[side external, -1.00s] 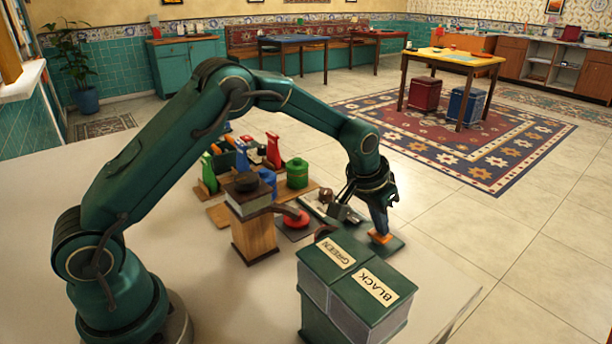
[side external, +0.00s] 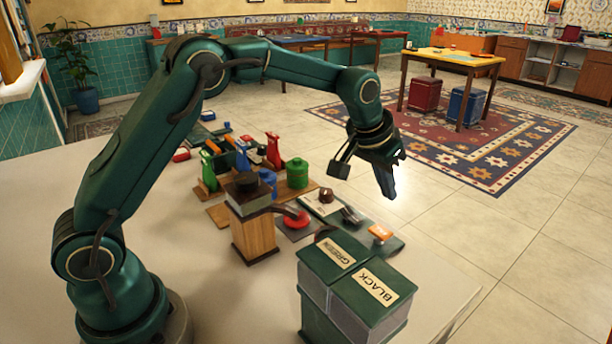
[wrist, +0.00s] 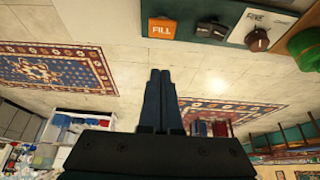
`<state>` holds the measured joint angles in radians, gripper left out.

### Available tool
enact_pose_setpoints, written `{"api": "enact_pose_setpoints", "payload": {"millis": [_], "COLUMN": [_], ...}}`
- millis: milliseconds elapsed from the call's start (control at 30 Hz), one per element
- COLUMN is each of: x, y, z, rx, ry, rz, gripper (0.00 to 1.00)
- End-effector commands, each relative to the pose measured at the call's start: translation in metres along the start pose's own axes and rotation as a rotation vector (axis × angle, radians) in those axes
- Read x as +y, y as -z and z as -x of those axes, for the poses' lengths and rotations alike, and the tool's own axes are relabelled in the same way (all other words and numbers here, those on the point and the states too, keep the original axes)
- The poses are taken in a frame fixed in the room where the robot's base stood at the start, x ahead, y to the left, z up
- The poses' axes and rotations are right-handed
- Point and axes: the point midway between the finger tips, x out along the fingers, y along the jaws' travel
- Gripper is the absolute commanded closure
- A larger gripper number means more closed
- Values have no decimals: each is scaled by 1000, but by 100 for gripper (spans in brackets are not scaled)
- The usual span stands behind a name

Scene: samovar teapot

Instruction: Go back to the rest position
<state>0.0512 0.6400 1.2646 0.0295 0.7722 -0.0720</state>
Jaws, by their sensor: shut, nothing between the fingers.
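My gripper (side external: 388,190) is raised in the air at the right side of the worktop, above and apart from the things on it. Its fingers point down and are shut with nothing between them. In the wrist view the two dark fingertips (wrist: 161,75) lie side by side. An orange button (side external: 380,232) sits on a dark green panel below my gripper.
A box with lids labelled GREEN and BLACK (side external: 357,278) stands at the front right. A wooden block stand (side external: 254,232), a red disc (side external: 296,218), a green canister (side external: 297,173) and several bottles stand mid-worktop. The air around my gripper is clear.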

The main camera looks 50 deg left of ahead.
Motion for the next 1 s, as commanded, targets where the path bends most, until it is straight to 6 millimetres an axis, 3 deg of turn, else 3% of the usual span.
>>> {"api": "enact_pose_setpoints", "payload": {"millis": [100, 233, 500, 733, 1000], "x": [-3, -7, -14, -18, -19], "y": [10, 3, -49, -118, -201], "z": [45, 91, 162, 190, 181], "rx": [75, 127, 179, 183, 111], "ry": [-1, -1, 1, 3, 4], "rz": [8, 14, 19, 18, 8], "gripper": [100, 100, 100, 100, 100]}}
